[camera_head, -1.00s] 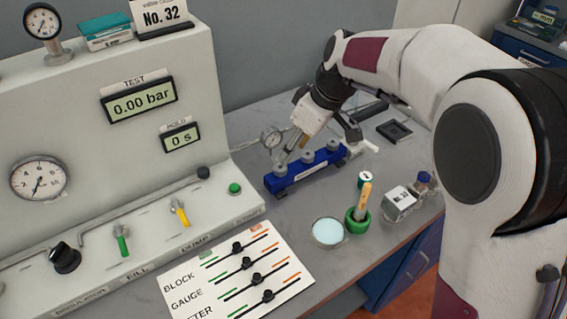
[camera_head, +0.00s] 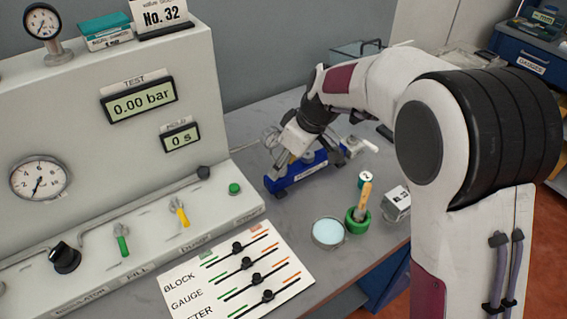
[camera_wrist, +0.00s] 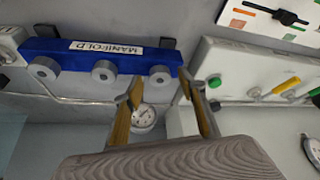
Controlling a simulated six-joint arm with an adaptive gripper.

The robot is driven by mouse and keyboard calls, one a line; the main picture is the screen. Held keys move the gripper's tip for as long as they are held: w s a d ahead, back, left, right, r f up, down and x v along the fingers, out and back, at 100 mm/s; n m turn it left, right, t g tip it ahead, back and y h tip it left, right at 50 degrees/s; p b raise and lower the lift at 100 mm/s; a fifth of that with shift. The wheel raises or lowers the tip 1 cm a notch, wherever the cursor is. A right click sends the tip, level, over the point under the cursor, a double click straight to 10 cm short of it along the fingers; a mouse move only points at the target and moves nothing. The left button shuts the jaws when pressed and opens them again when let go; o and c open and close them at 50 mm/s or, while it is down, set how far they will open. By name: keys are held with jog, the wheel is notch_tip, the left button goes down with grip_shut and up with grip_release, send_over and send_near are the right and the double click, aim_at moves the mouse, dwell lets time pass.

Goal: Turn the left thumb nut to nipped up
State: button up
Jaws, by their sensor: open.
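The blue manifold (camera_head: 298,173) lies on the grey bench and carries three round grey thumb nuts. It also shows in the wrist view (camera_wrist: 75,57), where it appears turned around. The left thumb nut (camera_wrist: 161,76) is at the right end there. The middle nut (camera_wrist: 104,72) and the far nut (camera_wrist: 44,69) stand clear of my fingers. My gripper (camera_wrist: 160,80) is open, with its fingertips to either side of the left nut in that view; I cannot tell how near they are to it. In the head view my gripper (camera_head: 283,161) is over the manifold's left end and partly hides it.
The test panel (camera_head: 105,175) stands left of the manifold. A small gauge (camera_wrist: 144,117) is beyond my fingers in the wrist view. A dish (camera_head: 328,232), a green pot with a brush (camera_head: 358,220) and a small labelled box (camera_head: 397,204) stand in front.

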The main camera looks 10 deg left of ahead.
jog(key=shift+a+f, duration=0.1)
jog(key=shift+f, duration=0.15)
jog(key=c, duration=1.1)
jog(key=shift+m+t, duration=0.3)
jog(key=shift+m, duration=0.6)
jog(key=shift+s+m+h, duration=0.1)
jog(key=shift+m+h, duration=0.2)
jog(key=shift+m, duration=0.4)
jog(key=shift+s+a+m+t+h, duration=0.1)
jog(key=shift+m+t+h, duration=0.25)
jog(key=shift+m, duration=0.65)
jog(key=shift+a+m+t+h, duration=0.1)
jog(key=shift+m+t+h, duration=0.2)
jog(key=shift+m, duration=0.7)
jog(key=shift+a+m+t+h, duration=0.2)
jog(key=shift+m+h, duration=0.35)
jog(key=shift+m, duration=1)
jog(key=shift+a+m+t+h, duration=0.15)
jog(key=shift+m+h, duration=0.35)
jog(key=shift+m, duration=1.05)
jog(key=shift+d+m, duration=0.1)
jog(key=shift+m, duration=0.2)
